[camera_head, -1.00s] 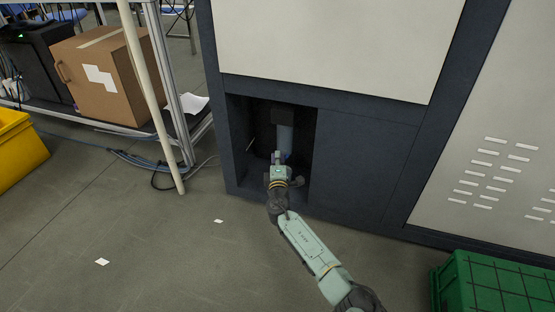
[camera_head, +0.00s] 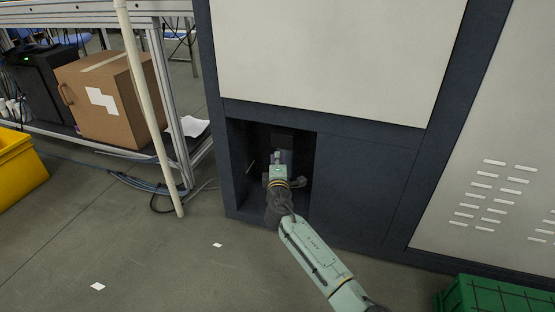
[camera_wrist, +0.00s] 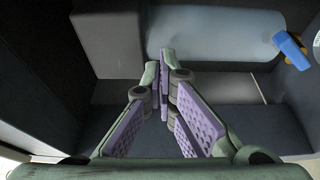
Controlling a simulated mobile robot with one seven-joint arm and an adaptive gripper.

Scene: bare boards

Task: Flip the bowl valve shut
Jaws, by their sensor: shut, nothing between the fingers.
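In the wrist view a pale blue, translucent bowl (camera_wrist: 215,36) lies across the top of the picture, joined to a grey block (camera_wrist: 108,42) at its left end. A small bright blue lever (camera_wrist: 291,49), which looks like the valve handle, sits at the bowl's right end. My gripper (camera_wrist: 163,78) is shut and empty, its fingertips together just below the bowl's edge in the picture. Whether they touch the bowl I cannot tell. In the head view my gripper (camera_head: 277,156) is inside the dark recess and hides the bowl and lever.
The recess (camera_head: 240,165) has close side walls and a ledge. A white round part (camera_wrist: 317,46) shows at the wrist view's right edge. A pale pole (camera_head: 150,105) stands left of the cabinet, and a green crate (camera_head: 495,297) is at lower right. The floor in front is mostly clear.

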